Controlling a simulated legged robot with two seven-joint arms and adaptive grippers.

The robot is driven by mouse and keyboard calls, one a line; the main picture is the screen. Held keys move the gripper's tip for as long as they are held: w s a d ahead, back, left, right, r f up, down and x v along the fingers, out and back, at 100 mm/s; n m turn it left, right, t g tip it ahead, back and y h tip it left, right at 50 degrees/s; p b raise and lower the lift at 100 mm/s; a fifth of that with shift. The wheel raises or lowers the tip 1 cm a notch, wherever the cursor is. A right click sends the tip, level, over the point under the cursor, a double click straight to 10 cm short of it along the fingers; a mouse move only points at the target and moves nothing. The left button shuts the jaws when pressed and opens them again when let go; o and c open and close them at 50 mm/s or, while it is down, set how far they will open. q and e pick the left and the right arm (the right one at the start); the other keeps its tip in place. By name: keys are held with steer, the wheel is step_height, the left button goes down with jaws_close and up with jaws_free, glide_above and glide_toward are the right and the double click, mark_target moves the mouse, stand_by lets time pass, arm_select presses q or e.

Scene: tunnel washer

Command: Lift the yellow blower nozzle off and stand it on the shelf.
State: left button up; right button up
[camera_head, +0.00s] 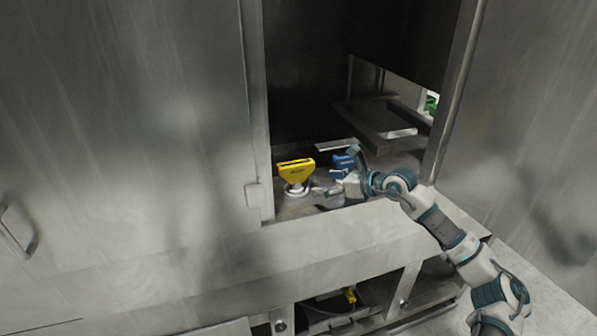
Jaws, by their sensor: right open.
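The yellow blower nozzle (296,169) stands upright on a pale round base (297,189) just inside the washer opening, near its left side. My right gripper (334,172) reaches in from the right, open, with its fingers pointing left. It is to the right of the nozzle, and a small gap shows between them. A blue object (343,163) is behind the gripper and partly hidden by it. I cannot tell which surface is the shelf; a dark tray-like ledge (372,147) sits further back on the right. My left gripper is not in view.
Steel door posts (256,110) frame the opening on both sides. A raised front sill (300,240) runs below it. A closed panel with a handle (20,235) fills the left. A small yellow part (350,295) shows in the lower bay. A green thing (431,104) shows at the back right.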

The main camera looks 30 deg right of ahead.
mark_target(300, 182)
steer(key=x, duration=0.4)
steer(key=shift+w+a+f, duration=0.1)
steer(key=shift+w+f, duration=0.05)
steer(key=shift+w, duration=0.15)
steer(key=shift+w+a, duration=0.1)
steer(key=shift+a, duration=0.25)
steer(key=p+x, duration=0.1)
steer(key=x, duration=0.3)
steer(key=shift+w+a, duration=0.25)
steer(key=shift+w+d+f, duration=0.1)
steer(key=shift+w+f, duration=0.15)
steer(key=shift+w, duration=0.05)
steer(key=shift+d+f, duration=0.1)
steer(key=shift+d, duration=0.35)
steer(key=shift+s, duration=0.15)
steer(key=c, duration=0.6)
steer(key=shift+a+r, duration=0.2)
steer(key=shift+a, duration=0.2)
steer(key=c, duration=0.8)
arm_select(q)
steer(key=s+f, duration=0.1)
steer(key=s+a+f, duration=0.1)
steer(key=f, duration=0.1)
arm_select(e)
steer(key=shift+a, duration=0.1)
steer(key=shift+c, duration=1)
